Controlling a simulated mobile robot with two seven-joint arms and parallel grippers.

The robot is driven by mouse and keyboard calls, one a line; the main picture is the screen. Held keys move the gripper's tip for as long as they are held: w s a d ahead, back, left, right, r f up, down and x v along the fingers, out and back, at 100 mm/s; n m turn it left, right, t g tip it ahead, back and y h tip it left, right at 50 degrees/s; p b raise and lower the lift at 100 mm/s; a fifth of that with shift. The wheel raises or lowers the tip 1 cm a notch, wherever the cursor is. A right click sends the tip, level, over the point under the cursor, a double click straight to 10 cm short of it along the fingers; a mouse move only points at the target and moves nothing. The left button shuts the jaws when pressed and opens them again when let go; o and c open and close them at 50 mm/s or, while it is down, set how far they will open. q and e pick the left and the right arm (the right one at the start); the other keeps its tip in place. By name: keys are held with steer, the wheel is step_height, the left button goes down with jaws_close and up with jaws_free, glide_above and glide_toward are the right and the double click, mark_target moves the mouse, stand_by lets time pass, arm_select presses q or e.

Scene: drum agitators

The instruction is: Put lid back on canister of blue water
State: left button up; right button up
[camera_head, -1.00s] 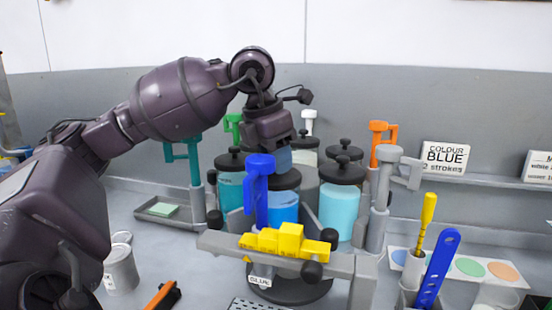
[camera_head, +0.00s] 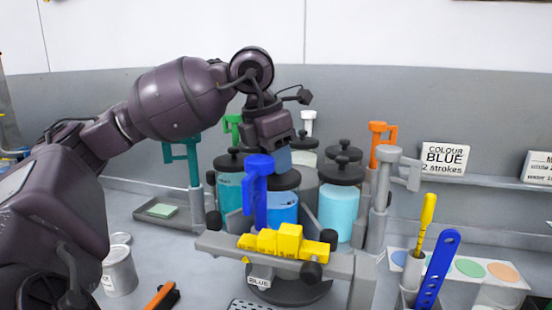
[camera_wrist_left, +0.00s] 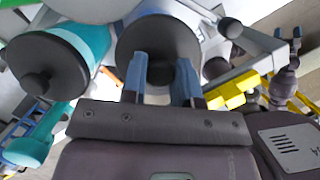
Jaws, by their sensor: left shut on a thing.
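The canister of blue water (camera_head: 284,207) stands at the front of the carousel, behind the blue pump handle, above a BLUE label. Its dark round lid (camera_head: 288,181) sits over its top; it also shows in the left wrist view (camera_wrist_left: 158,35). I cannot tell whether the lid is fully seated. My left gripper (camera_head: 280,158) reaches down from above. In the left wrist view its two blue fingers (camera_wrist_left: 160,82) are shut on the lid's knob, which they partly hide. My right gripper is not in view.
A light-blue canister (camera_head: 339,207) and a teal canister (camera_head: 230,190), both with dark lids, stand close beside it. The blue pump handle (camera_head: 258,185) and yellow stepped block (camera_head: 286,241) are just in front. A grey post (camera_head: 380,200) stands to the right.

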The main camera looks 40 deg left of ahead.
arm_select(q)
steer(key=shift+f, duration=0.15)
stand_by(0.3)
stand_by(0.5)
steer(key=shift+b, duration=0.3)
steer(key=o, duration=0.9)
steer(key=shift+o, duration=1)
steer(key=o, duration=0.4)
steer(key=shift+c, duration=0.2)
